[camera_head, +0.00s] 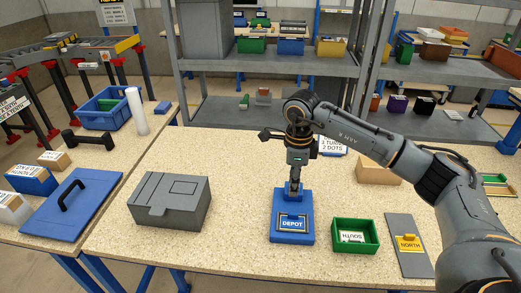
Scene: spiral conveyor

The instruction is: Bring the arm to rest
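My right arm reaches in from the right, and its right gripper (294,188) points straight down over the blue DEPOT block (291,236). The fingertips are close together at the back part of the block. They are too small to tell whether they are shut on something or touch the block. My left gripper is not in view.
A green tray (368,246) with a SOUTH card and a grey plate (408,262) with a yellow NORTH tag lie right of the block. A grey box (168,214) and a blue lid (50,215) with a black handle are left. Table between grey box and block is clear.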

